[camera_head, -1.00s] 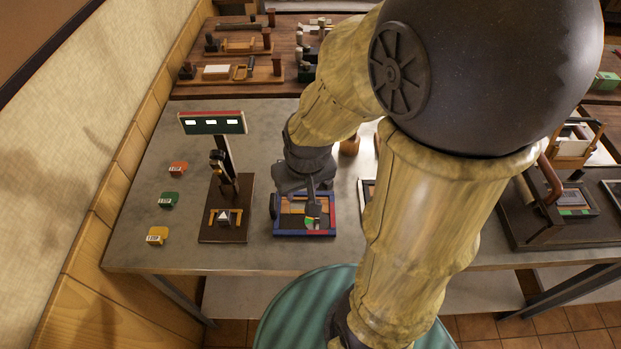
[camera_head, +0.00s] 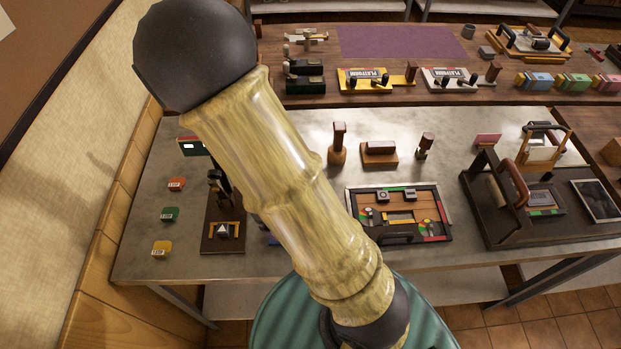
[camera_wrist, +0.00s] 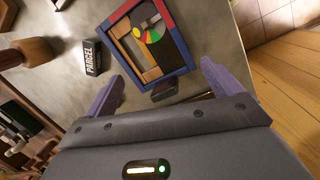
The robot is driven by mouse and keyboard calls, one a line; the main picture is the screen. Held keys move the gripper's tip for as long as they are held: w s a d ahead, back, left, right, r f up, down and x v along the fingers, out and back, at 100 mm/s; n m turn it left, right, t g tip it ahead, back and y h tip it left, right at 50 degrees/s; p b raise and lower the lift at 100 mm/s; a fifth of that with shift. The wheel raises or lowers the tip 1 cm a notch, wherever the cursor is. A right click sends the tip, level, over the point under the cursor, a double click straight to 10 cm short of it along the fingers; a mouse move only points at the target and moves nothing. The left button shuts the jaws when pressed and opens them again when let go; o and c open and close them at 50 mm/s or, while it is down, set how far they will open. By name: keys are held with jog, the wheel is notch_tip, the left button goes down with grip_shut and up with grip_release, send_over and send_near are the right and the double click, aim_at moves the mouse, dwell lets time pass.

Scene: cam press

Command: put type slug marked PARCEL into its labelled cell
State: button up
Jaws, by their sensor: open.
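The type slug marked PARCEL (camera_wrist: 92,57), a black block with a white-lettered label, lies on the grey table beside a blue and red frame (camera_wrist: 186,52) in the wrist view. The frame holds wooden strips and a coloured disc; a cell label is not readable. A blue bit of it shows behind my arm in the head view (camera_head: 272,239). My gripper (camera_wrist: 162,70) is open and empty, its purple fingers spread above the table near the frame. The slug is outside the fingers, up and left of the left one. My arm hides the slug and my gripper in the head view.
A larger framed tray (camera_head: 441,188) with blocks and coloured discs lies at table centre. Wooden-handled stamps (camera_head: 338,146) stand behind it. A dark press (camera_head: 484,210) stands at right. A dark stand (camera_head: 212,243) and several coloured tags (camera_head: 170,214) are at left.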

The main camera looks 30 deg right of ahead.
jog(key=w+r+n+t+h+p, duration=0.3)
jog(key=w+r+n+h+p, duration=0.1)
jog(key=n, duration=0.9)
jog(key=r+h+p, duration=0.1)
jog(key=h+p, duration=0.1)
jog(key=p, duration=0.1)
jog(key=shift+w+p, duration=0.2)
jog(key=shift+p, duration=0.15)
jog(key=p+x, duration=0.3)
jog(key=x, duration=0.8)
jog(key=shift+w+d, duration=0.2)
jog(key=shift+w, duration=0.05)
jog(key=shift+w+d+f, duration=0.1)
jog(key=shift+d+f, duration=0.05)
jog(key=shift+f, duration=0.25)
jog(key=shift+d+p, duration=0.1)
jog(key=shift+p, duration=0.2)
jog(key=shift+a+p+x, duration=0.2)
jog(key=shift+p+x, duration=1.15)
jog(key=shift+x, duration=1.15)
jog(key=shift+f, duration=0.2)
